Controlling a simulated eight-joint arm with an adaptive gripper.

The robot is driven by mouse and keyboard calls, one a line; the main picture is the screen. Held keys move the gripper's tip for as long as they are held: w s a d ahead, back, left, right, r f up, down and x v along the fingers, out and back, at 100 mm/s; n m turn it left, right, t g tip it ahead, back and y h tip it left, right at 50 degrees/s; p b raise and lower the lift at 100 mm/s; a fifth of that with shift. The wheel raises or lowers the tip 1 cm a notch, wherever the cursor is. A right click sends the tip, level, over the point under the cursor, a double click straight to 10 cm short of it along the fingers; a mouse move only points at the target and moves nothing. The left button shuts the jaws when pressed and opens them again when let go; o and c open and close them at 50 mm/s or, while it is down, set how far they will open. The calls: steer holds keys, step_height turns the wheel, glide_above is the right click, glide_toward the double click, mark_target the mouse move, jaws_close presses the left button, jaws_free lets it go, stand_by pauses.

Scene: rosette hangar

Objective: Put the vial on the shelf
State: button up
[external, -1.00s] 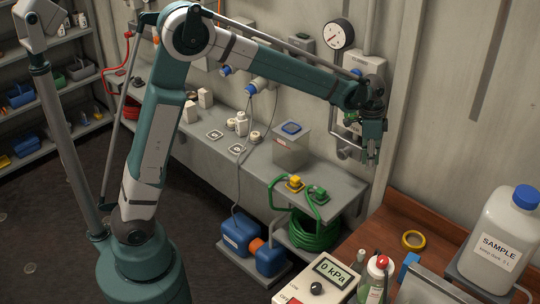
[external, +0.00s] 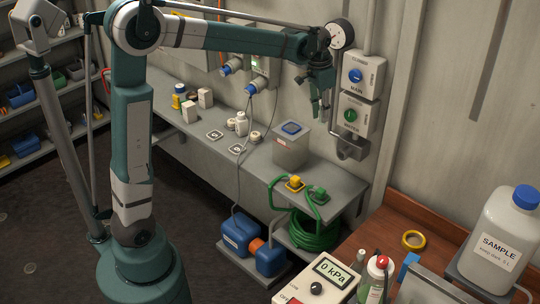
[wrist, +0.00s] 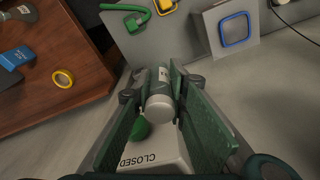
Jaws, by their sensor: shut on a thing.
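The vial (wrist: 160,106), a small pale cylinder with a label, sits between the two green fingers of my gripper (wrist: 162,92) in the wrist view. My gripper is shut on it. A shelf rack (external: 62,88) with several bins stands at the far left, well away from my gripper. Which shelf the task means cannot be told.
Valve boxes (external: 361,76) and a gauge (external: 340,35) are on the wall close by my gripper. A lidded grey bin (external: 290,152), green plug (external: 318,194) and yellow plug (external: 295,182) stand below on the bench (external: 240,172). The wooden table (external: 400,203) holds a sample bottle (external: 505,230).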

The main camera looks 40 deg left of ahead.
steer(key=shift+n, duration=0.6)
steer(key=a+f, duration=0.2)
steer(key=a, duration=0.5)
steer(key=a+f, duration=0.3)
steer(key=a, duration=0.5)
steer(key=a+f, duration=0.3)
steer(key=a, duration=0.4)
steer(key=shift+s+a+f, duration=0.1)
steer(key=shift+a+f, duration=0.15)
steer(key=s+a+f+p, duration=0.1)
steer(key=s+a+f, duration=0.2)
steer(key=a, duration=0.5)
steer(key=s+a+f+p, duration=0.1)
steer(key=s+a+f, duration=0.2)
steer(key=a, duration=0.4)
steer(key=s+a+f, duration=0.3)
steer(key=a+f, duration=0.2)
steer(key=a, duration=0.3)
steer(key=shift+a+m+p, duration=0.3)
steer(key=shift+p, duration=0.1)
steer(key=shift+f, duration=0.1)
steer(key=shift+f, duration=3.1)
